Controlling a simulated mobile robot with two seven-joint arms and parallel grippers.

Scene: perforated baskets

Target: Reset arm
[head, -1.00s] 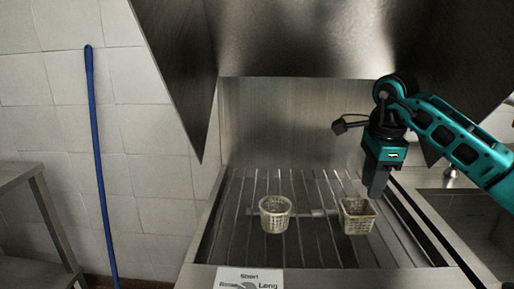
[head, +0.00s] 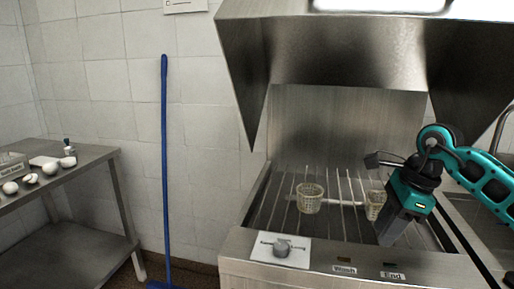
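My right arm comes in from the right in the head view. My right gripper (head: 388,240) points down over the right part of the washer rack, in front of a square perforated basket (head: 374,203) and partly hiding it. Whether its fingers are apart cannot be made out. A round perforated basket (head: 310,198) stands upright on the rack, left of the gripper and apart from it. My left gripper is not in view.
The slatted rack (head: 268,212) sits under a raised steel hood (head: 320,60). A steel table (head: 95,160) with several white items stands left. A blue pole (head: 164,150) leans by the wall.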

